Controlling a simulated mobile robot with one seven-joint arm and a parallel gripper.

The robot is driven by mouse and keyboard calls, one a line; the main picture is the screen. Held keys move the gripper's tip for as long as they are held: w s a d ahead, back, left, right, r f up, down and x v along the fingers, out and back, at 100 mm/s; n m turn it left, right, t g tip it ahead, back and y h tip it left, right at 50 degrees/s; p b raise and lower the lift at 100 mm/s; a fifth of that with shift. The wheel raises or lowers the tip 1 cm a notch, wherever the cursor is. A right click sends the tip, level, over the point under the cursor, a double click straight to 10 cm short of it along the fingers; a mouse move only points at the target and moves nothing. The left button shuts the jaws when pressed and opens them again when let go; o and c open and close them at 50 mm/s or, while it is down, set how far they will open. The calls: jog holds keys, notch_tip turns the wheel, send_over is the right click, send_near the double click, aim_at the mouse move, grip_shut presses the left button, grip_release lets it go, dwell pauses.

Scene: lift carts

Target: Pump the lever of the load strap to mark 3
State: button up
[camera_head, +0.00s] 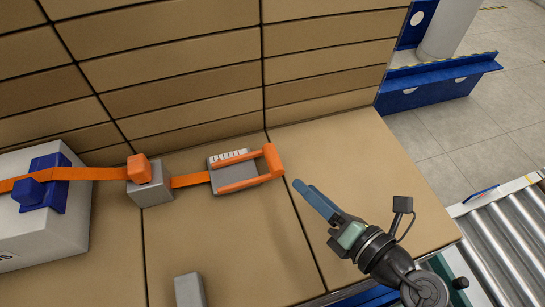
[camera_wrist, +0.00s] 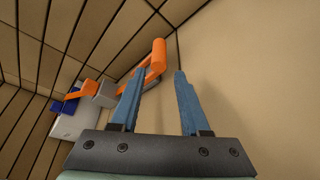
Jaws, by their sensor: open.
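The load strap's orange lever (camera_head: 273,161) has two side arms and a crossbar at its right end. It lies over a grey ratchet body (camera_head: 218,174) with a white marked scale (camera_head: 229,156) on its far side; the marks are too small to read. The orange strap (camera_head: 190,180) runs left from the body. My gripper (camera_head: 313,199) is open and empty, just right of the crossbar and apart from it. In the wrist view the lever's crossbar (camera_wrist: 158,55) shows beyond and between the blue fingers (camera_wrist: 155,92), nearer the left one.
A grey block with an orange top (camera_head: 150,180) stands left of the ratchet. A white box with a blue clamp (camera_head: 48,185) is at far left. A grey block (camera_head: 189,290) stands at the front. Stacked cartons rise behind. The carton top around my gripper is clear.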

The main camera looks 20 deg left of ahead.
aim_at(274, 159)
jog(key=x, duration=1.2)
jog(key=shift+r, duration=0.1)
grip_shut()
dwell(1.0)
